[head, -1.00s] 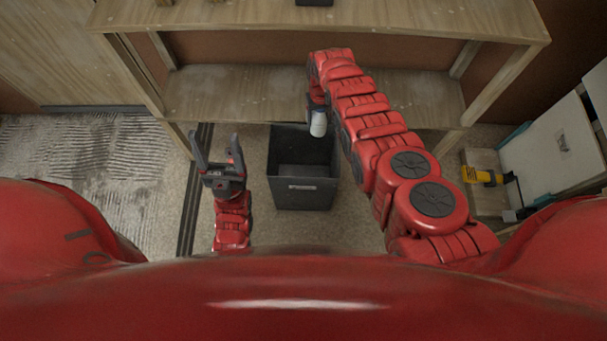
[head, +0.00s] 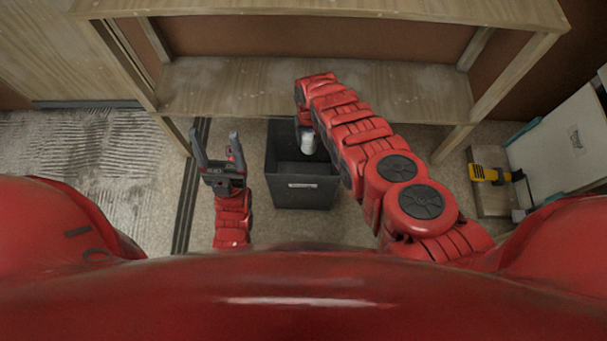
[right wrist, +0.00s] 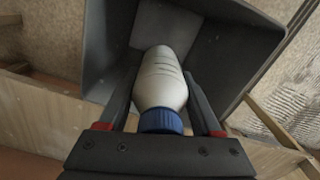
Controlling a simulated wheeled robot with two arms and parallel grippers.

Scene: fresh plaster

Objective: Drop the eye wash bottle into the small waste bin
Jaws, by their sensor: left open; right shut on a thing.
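The eye wash bottle (head: 308,142), white, hangs over the dark grey small waste bin (head: 303,195). In the right wrist view the bottle (right wrist: 161,80) shows its white body and blue cap, with the bin's wall (right wrist: 104,50) and open inside around and beyond it. My right gripper (right wrist: 160,100) is shut on the bottle near its cap end. In the head view my right gripper (head: 306,126) is mostly hidden by its own arm. My left gripper (head: 216,150) is open and empty, to the left of the bin, fingers pointing up in the picture.
A wooden shelf unit (head: 240,85) stands behind the bin. At the right a yellow tool (head: 488,174) lies on a wooden board near a white panel (head: 560,150). Ridged plaster (head: 90,150) covers the floor at the left.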

